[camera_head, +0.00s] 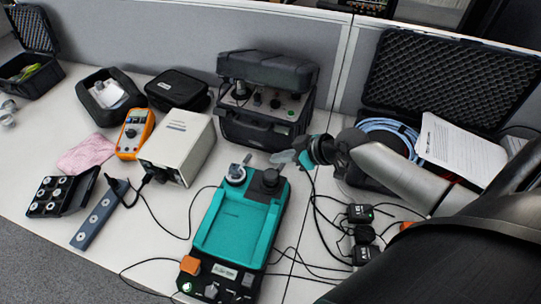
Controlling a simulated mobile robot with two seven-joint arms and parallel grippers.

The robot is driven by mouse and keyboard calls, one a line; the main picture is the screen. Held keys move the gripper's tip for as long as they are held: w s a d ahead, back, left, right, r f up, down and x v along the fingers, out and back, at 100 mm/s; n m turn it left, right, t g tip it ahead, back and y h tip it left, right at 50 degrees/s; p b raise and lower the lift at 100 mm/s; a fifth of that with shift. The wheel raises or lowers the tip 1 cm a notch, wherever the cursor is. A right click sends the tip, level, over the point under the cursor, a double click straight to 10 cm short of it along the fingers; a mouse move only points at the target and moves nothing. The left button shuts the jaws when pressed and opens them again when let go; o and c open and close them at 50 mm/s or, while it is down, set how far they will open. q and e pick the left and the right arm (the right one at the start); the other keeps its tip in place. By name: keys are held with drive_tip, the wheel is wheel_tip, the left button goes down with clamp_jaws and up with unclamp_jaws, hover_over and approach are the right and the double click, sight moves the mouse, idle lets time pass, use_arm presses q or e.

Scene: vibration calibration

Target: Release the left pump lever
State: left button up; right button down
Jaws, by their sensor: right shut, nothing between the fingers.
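A teal pump-like device (232,232) lies on the white table at the centre front. I cannot tell how the lever is set. My right gripper (283,157) is shut and empty, just beyond and slightly right of the dark knob, apart from the lever as far as I can see. My left gripper is not in view.
Behind stands a black instrument case (262,125). A beige box (178,150), an orange multimeter (134,133) and a pink cloth (86,154) are at left. Papers (460,150) lie on an open foam-lined case at right. Cables run across the table around the device.

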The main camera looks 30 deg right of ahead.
sight(246, 160)
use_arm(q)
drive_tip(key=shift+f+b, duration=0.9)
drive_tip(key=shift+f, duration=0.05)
use_arm(e)
drive_tip(key=x, duration=0.9)
drive_tip(key=shift+w, duration=0.1)
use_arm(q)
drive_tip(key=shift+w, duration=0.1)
